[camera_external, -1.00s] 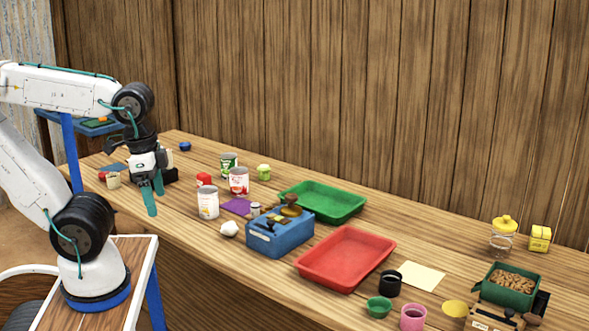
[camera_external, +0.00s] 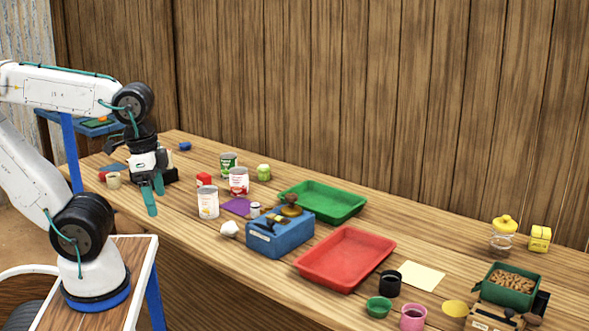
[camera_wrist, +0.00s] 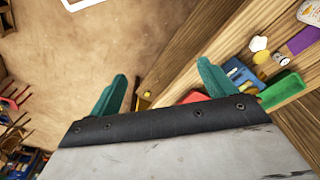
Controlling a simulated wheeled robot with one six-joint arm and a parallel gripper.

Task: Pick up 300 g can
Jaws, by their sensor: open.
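Three cans stand upright on the wooden counter: a white one with a yellowish label (camera_external: 208,203), one with a red and white label (camera_external: 239,182), and one with a green label (camera_external: 228,161). I cannot read which is 300 g. My gripper (camera_external: 153,196) is open and empty, pointing down to the left of the cans and apart from them. In the wrist view, its teal fingers (camera_wrist: 160,88) are spread with nothing between them. Part of a white can (camera_wrist: 309,12) shows at that view's top right corner.
A white lump (camera_external: 229,229), purple cloth (camera_external: 236,206) and blue balance box (camera_external: 272,240) lie nearby. Green (camera_external: 336,212) and red (camera_external: 319,278) trays are farther right. The wooden wall (camera_external: 400,110) rises behind.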

